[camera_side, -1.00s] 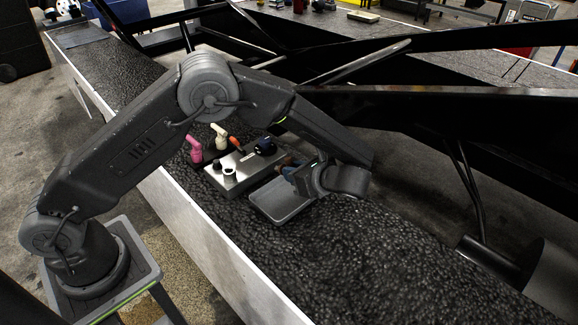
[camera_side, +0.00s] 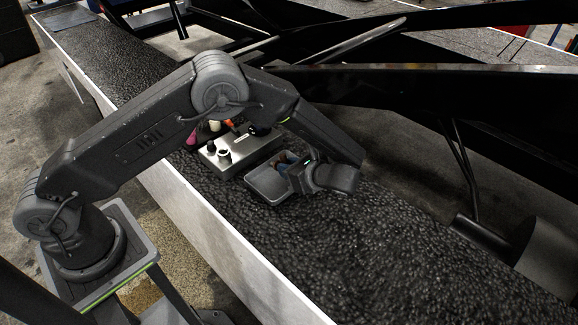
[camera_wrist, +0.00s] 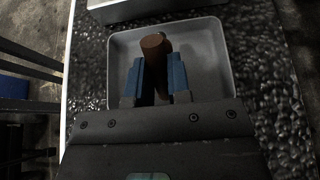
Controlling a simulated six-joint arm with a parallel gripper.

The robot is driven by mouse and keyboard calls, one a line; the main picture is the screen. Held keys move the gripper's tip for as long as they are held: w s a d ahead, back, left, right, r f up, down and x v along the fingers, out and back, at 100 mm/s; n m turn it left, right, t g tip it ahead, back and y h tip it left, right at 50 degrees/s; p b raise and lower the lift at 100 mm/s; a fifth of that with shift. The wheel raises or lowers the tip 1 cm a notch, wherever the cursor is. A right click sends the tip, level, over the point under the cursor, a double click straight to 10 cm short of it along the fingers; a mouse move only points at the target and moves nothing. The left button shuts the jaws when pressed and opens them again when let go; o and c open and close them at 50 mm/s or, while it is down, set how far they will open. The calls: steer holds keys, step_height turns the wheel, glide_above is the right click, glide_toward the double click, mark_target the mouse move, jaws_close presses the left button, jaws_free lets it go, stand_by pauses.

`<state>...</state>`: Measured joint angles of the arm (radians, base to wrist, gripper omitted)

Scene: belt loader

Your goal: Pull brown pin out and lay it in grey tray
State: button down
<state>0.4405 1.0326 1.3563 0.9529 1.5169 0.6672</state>
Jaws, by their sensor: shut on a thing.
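The brown pin (camera_wrist: 155,44) is held between the blue fingers of my gripper (camera_wrist: 161,75); its round end shows beyond the fingertips in the wrist view. In the side view, my gripper (camera_side: 286,163) is over the far right part of the grey tray (camera_side: 262,190). The tray also shows behind and around the pin in the wrist view (camera_wrist: 207,50). The pin is clear of the metal block (camera_side: 238,149). I cannot tell whether the pin touches the tray floor. The rest of the pin is hidden between the fingers.
The metal block carries a dark knob (camera_side: 260,130) and a short collar (camera_side: 224,157). A pink part (camera_side: 191,138) stands beyond it, partly behind my arm. The rough black belt (camera_side: 350,250) is clear to the right; a pale side wall (camera_side: 215,235) edges it.

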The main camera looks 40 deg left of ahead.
steer(key=c, duration=1)
jaws_free()
steer(key=v, duration=1.3)
steer(key=shift+d+r, duration=0.15)
steer(key=shift+d, duration=0.2)
steer(key=s+a+r+n+h, duration=0.4)
steer(key=a+r, duration=0.2)
steer(key=r, duration=0.2)
steer(key=s+a+r+n+h, duration=0.3)
steer(key=s+a+r+n, duration=0.15)
steer(key=r, duration=0.35)
steer(key=s+a+r+n+t+h, duration=0.1)
steer(key=s+n+t+h, duration=0.1)
steer(key=s, duration=0.3)
steer(key=s+a+r+n+t+h, duration=0.1)
steer(key=s+a+n+h, duration=0.1)
steer(key=s+n, duration=0.2)
steer(key=s+a+n+t+h, duration=0.1)
steer(key=s+a+n+t, duration=0.1)
steer(key=s, duration=0.4)
steer(key=shift+s+a+r+n+t+h, duration=0.1)
steer(key=shift+a+r+n+t+h, duration=0.2)
steer(key=shift+n, duration=0.45)
